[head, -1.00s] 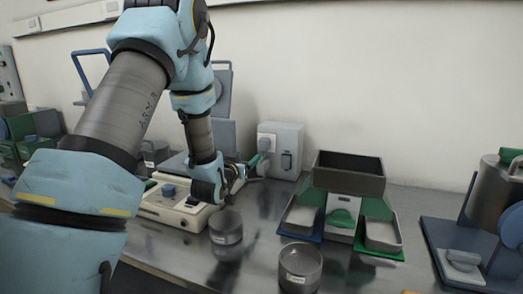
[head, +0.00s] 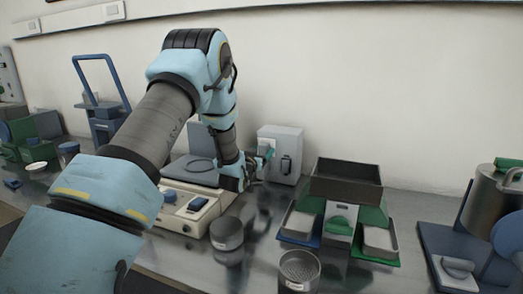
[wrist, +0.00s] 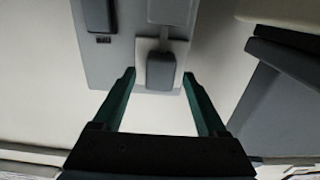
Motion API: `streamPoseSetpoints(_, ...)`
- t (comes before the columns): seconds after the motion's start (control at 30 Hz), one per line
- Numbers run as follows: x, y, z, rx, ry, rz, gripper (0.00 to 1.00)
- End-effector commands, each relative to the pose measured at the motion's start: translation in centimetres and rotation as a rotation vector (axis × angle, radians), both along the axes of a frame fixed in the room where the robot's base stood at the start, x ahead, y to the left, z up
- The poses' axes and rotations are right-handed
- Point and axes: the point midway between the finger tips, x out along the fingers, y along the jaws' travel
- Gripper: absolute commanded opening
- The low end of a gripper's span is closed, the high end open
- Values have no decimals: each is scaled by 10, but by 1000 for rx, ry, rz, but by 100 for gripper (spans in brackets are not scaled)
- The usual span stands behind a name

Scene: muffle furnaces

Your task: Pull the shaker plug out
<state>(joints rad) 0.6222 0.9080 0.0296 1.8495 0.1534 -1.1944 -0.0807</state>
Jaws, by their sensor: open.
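The plug (wrist: 160,72) is a dark grey block seated on a pale socket plate on the front of a grey box (wrist: 105,60). The box (head: 288,146) stands against the wall in the head view, where my gripper (head: 264,157) is at its left front and largely covers the plug. In the wrist view my gripper (wrist: 160,76) is open, with its green fingertips on either side of the plug's lower part. Gaps show on both sides, so it holds nothing. The shaker (head: 180,215), a cream base with blue controls, is left of the box, partly behind my arm.
A round sieve (head: 227,234) and another (head: 299,270) stand on the bench in front. A dark tray on a stand (head: 346,181) with green and blue side platforms is right of the box. A metal pot (head: 497,195) is far right.

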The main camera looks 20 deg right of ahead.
Motion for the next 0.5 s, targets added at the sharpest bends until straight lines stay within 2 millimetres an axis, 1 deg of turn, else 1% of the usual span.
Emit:
streamPoseSetpoints(0.23,1,0,0,1,1,0,75)
streamPoseSetpoints(0.27,1,0,0,1,1,0,73)
streamPoseSetpoints(0.5,0,0,0,0,0,0,46)
